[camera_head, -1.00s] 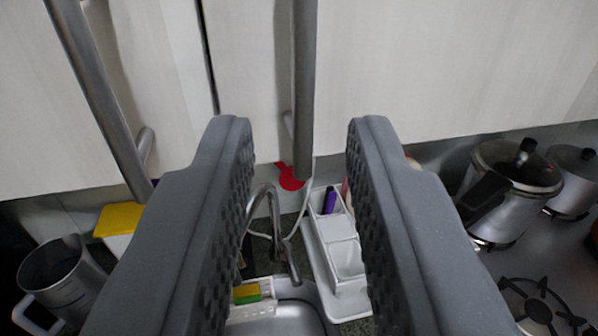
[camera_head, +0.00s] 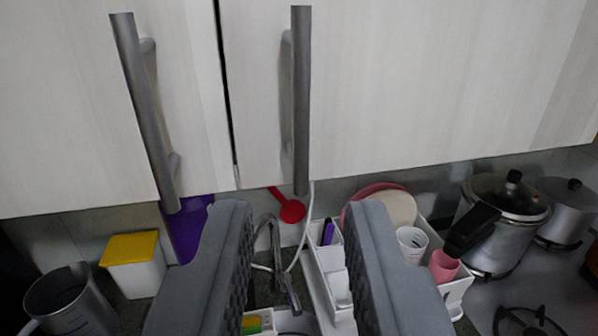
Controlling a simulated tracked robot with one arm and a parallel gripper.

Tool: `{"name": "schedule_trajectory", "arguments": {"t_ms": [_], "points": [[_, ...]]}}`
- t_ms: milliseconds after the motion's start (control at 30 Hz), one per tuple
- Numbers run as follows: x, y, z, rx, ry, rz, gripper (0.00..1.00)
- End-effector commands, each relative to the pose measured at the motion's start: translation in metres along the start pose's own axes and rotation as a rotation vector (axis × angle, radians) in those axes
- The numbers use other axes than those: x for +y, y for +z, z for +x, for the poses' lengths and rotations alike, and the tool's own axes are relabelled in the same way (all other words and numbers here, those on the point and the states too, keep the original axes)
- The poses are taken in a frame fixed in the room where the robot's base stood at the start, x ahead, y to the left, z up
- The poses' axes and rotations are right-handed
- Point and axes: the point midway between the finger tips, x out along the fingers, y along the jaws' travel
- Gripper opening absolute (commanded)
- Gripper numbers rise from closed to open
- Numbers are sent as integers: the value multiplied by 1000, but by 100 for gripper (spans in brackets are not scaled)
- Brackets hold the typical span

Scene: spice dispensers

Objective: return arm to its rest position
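My gripper (camera_head: 298,232) shows at the bottom middle of the head camera view. Its two grey padded fingers stand wide apart with nothing between them touching either finger. Through the gap I see the faucet (camera_head: 274,250) and part of a white dish rack (camera_head: 318,268) beyond. The fingers hide parts of the counter and sink.
Pale cabinet doors with bar handles (camera_head: 301,100) and (camera_head: 148,115) hang above the counter. A yellow-lidded container (camera_head: 133,262) and a metal jug (camera_head: 70,303) stand left. A pressure cooker (camera_head: 503,225) and another pot (camera_head: 571,212) stand right on the stove.

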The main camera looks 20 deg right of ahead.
Motion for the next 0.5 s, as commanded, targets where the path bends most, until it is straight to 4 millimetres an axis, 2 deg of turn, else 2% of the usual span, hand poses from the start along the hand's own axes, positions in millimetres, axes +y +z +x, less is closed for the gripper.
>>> {"name": "schedule_trajectory", "arguments": {"t_ms": [133, 233, 367, 500], "points": [[-19, -9, -13, -10, -59, 15, 25], [-44, -20, -38, -41, -147, 24, 25], [-71, -39, -86, -89, -264, 18, 25], [-77, -54, -143, -146, -345, -8, 25]]}}
